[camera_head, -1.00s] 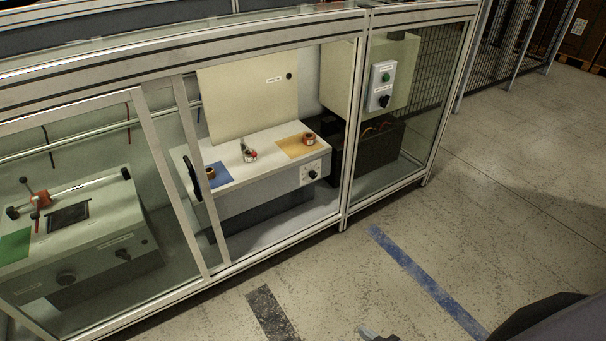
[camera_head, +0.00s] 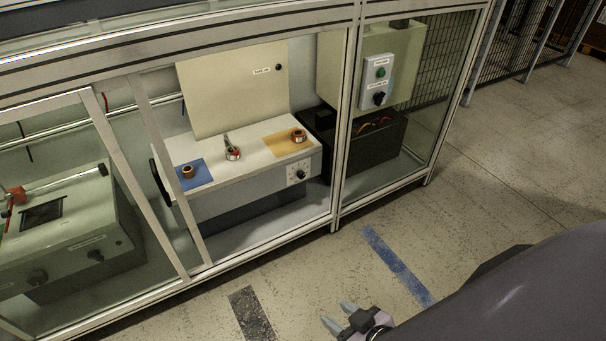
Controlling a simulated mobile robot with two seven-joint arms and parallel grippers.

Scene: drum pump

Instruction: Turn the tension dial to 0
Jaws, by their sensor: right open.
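A black dial (camera_head: 300,174) sits on a white square plate with marks around it. It is at the right end of the front face of the middle machine (camera_head: 232,193). Its labels and pointer are too small to read. My right gripper (camera_head: 337,315) is open and empty at the bottom of the view, over the floor outside the enclosure, well apart from the dial. My left gripper is out of view.
Aluminium posts and clear panels frame the enclosure (camera_head: 339,130). A switch box (camera_head: 378,82) with a green button and black knob hangs at right. Another machine with knobs (camera_head: 70,230) stands at left. The floor in front is clear, with blue tape (camera_head: 396,265).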

